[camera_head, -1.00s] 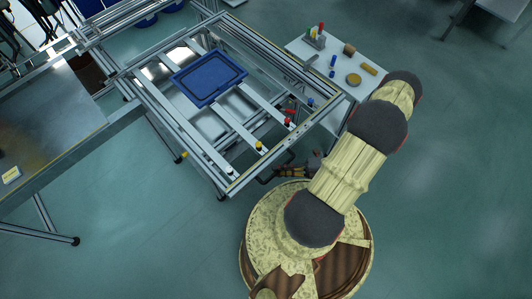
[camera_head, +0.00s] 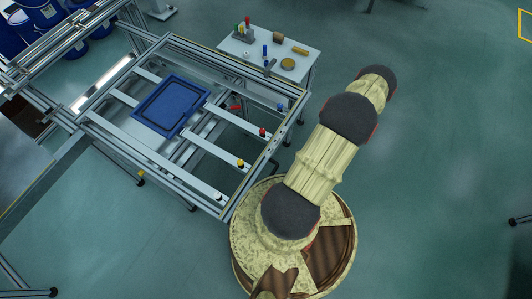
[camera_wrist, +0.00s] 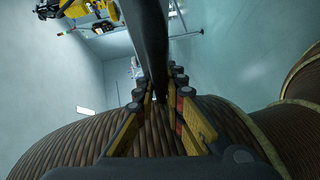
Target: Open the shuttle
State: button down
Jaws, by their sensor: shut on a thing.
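The shuttle appears to be the aluminium frame (camera_head: 205,52) with crossbars that carries a blue panel (camera_head: 171,105). In the head view, my gripper is hidden near the frame's front right edge. In the wrist view, my gripper (camera_wrist: 161,90) has its two linkage fingers on either side of a thick black bar (camera_wrist: 150,45). It is shut on this bar, which runs upright through the picture. The bar's join to the frame is out of sight. I cannot tell from these frames how far the shuttle is open.
A white side table (camera_head: 300,52) with small parts stands behind the frame. Coloured knobs, including a yellow one (camera_head: 240,163), sit on the crossbars. Blue drums (camera_head: 45,15) and metal rails fill the far left.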

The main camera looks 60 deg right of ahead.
jog(key=c, duration=1.8)
grip_release()
jog(key=shift+c, duration=0.2)
jog(key=shift+d, duration=0.1)
jog(key=v, duration=1.2)
